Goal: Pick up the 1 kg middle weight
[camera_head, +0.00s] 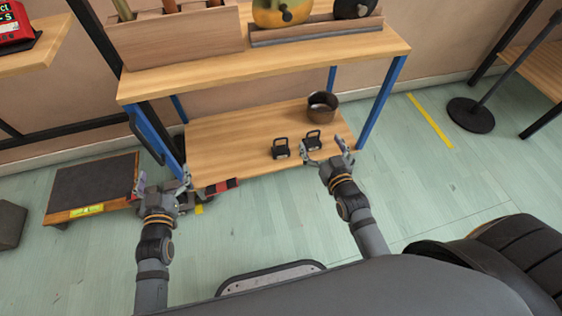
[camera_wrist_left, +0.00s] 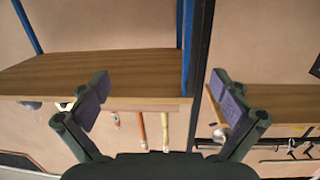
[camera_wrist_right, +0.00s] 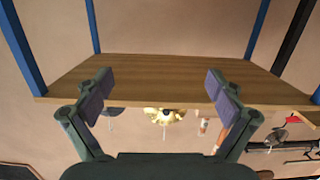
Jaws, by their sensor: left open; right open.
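Two small black weights with handles stand on the lower wooden shelf in the head view, a left one (camera_head: 281,151) and a right one (camera_head: 313,140). I cannot read their markings or tell which is the middle 1 kg weight; another could be hidden by my right gripper. My right gripper (camera_head: 326,152) is open at the shelf's front edge, just right of and in front of the right weight. My left gripper (camera_head: 163,182) is open and empty near the shelf's front left corner. No weights show in either wrist view.
A brown pot (camera_head: 322,107) stands behind the weights on the lower shelf (camera_head: 225,140). The upper shelf (camera_head: 200,78) hangs above, carrying a wooden box (camera_head: 180,40). Blue posts (camera_head: 382,103) flank the shelves. A low dark-topped platform (camera_head: 90,185) lies left. The lower shelf's left half is clear.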

